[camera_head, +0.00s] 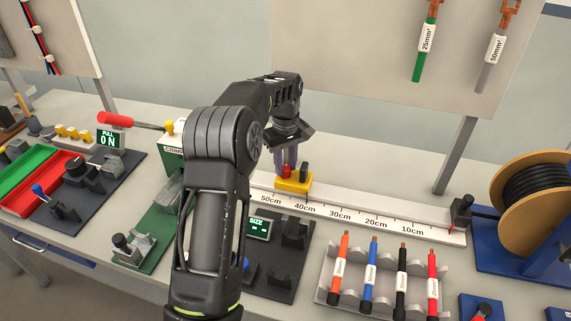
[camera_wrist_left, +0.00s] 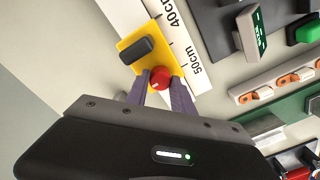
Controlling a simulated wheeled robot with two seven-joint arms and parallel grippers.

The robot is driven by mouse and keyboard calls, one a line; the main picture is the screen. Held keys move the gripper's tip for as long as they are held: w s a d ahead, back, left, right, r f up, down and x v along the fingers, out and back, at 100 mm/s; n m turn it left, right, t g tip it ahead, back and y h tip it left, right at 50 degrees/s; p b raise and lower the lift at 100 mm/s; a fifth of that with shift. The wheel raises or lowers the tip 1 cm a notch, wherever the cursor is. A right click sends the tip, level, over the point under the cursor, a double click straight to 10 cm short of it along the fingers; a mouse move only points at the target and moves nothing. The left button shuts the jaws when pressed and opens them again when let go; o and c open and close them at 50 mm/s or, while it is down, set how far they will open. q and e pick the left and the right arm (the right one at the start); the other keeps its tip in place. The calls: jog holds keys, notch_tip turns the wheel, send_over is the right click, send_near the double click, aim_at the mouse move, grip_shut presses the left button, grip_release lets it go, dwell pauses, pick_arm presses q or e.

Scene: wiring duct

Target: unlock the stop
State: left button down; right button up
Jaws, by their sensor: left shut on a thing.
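The stop is a yellow block (camera_head: 294,182) on the white ruler rail (camera_head: 350,212), near the 40cm mark. It carries a red knob (camera_head: 286,170) and a dark upright handle (camera_head: 305,172). The left wrist view also shows the yellow block (camera_wrist_left: 128,44), the red knob (camera_wrist_left: 160,78) and the dark handle (camera_wrist_left: 136,50). My left gripper (camera_wrist_left: 161,84) reaches down from above, its two purple fingers shut on the red knob from both sides. A white line shows on the knob's top. My right gripper is not in view.
A cable reel (camera_head: 535,190) is at the right. A dark device with a SIZE display (camera_head: 260,228) stands close in front of the rail. A red-handled lever tool (camera_head: 115,120) is at the back left.

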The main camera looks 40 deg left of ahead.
aim_at(285, 167)
pick_arm(q)
jog(key=c, duration=1.1)
grip_release()
jog(key=shift+r, duration=0.1)
notch_tip(285, 167, up, 8)
jog(key=shift+f, duration=0.15)
jog(key=shift+f, duration=0.1)
